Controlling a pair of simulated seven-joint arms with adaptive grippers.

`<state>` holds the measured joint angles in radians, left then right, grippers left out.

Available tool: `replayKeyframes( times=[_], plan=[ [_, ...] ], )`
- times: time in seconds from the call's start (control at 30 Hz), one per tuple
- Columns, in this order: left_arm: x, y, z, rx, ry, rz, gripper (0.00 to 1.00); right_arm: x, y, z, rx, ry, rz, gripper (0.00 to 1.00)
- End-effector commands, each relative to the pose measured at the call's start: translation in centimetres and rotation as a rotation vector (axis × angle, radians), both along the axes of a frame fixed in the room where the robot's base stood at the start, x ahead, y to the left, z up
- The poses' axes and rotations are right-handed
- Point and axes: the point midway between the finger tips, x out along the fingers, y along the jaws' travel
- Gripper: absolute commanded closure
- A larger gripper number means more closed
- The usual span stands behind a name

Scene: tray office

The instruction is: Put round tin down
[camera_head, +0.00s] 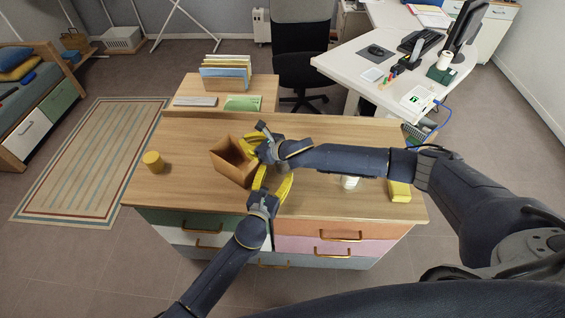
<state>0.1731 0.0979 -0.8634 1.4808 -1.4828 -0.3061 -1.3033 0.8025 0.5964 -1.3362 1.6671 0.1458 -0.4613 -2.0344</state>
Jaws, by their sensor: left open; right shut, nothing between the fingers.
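A yellow round tin (153,162) stands upright on the left part of the wooden desktop (185,190), apart from both grippers. My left gripper (274,172) is near the middle of the desktop, with its yellow fingers spread apart and nothing seen between them. My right gripper (249,143) is just above it in the picture, beside the open brown box (232,163). Its yellow fingers look closed together, and it holds nothing visible. The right arm hides part of the desktop behind it.
A file holder (225,72) stands on the rear cabinet. The desktop around the tin is clear.

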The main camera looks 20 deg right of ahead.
Motion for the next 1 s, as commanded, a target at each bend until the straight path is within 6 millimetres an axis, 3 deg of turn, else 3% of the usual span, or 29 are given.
replayKeyframes(
  times=[0.17, 0.6, 0.97, 1.0],
  plan=[
    [0.5, -0.4, 0.0, 0.000, 0.000, 0.000, 0.36, 0.0, 0.0, -0.1, -0.001, 0.001, 0.000, 1.00],
    [4.4, -2.9, 0.0, 0.002, -0.001, -0.001, 0.36, 0.0, 0.0, -0.1, -0.001, 0.001, 0.000, 1.00],
    [4.7, -3.2, 0.0, 0.000, 0.000, -0.001, 0.36, 0.0, 0.0, -0.1, -0.001, 0.001, 0.000, 1.00],
    [4.7, -3.1, 0.0, 0.000, 0.000, -0.001, 0.41, 0.0, 0.0, 0.0, -0.001, 0.001, 0.000, 1.00]
  ],
)
